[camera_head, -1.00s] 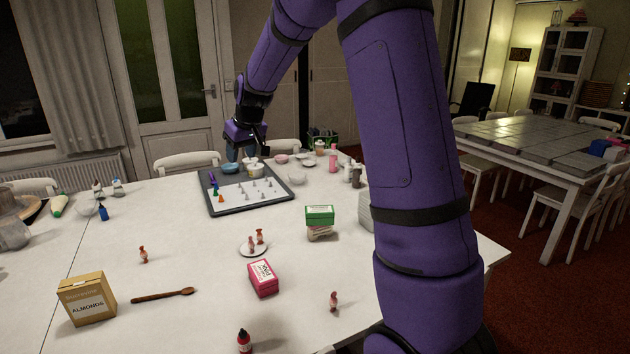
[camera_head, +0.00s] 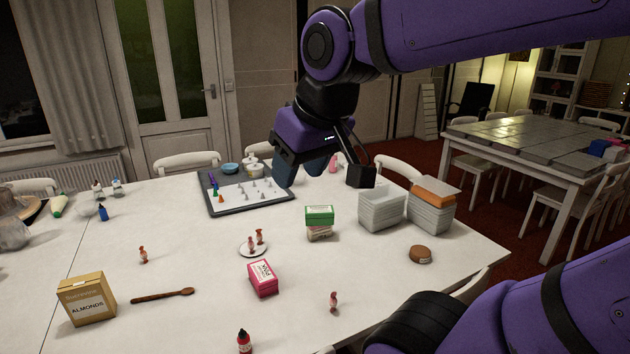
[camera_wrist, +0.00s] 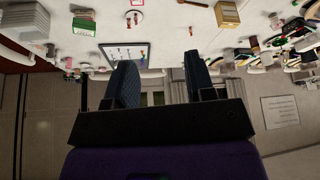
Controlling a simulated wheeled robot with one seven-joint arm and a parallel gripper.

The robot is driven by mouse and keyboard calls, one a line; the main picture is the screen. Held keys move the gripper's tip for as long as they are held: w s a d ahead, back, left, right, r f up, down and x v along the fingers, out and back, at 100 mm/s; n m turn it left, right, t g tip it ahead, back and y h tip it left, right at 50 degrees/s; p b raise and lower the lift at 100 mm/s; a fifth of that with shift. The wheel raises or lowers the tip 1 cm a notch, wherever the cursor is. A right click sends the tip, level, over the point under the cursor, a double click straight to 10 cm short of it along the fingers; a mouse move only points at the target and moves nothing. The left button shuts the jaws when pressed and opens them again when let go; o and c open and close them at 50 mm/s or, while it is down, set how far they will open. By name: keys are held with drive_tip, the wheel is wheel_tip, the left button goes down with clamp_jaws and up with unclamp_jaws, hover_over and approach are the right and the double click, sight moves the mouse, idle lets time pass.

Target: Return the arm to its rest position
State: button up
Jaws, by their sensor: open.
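My purple arm reaches in from the right side of the head view and bends down to my gripper (camera_head: 322,180). The gripper is open and empty. It is in the air over the back part of the white table (camera_head: 200,255), just right of the dark tray (camera_head: 214,210) with small cones on it. In the wrist view the two dark blue fingers (camera_wrist: 163,88) stand apart with nothing between them. The wrist picture shows the table upside down along its top edge.
Green and pink boxes (camera_head: 264,279), an almonds box (camera_head: 87,299) and a wooden spoon (camera_head: 162,295) lie nearer. A tiled table (camera_head: 545,135) stands at the right.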

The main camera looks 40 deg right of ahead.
drive_tip(key=shift+s+f, duration=0.3)
drive_tip(key=shift+s, duration=0.6)
drive_tip(key=shift+s+f, duration=0.3)
drive_tip(key=shift+s, duration=0.55)
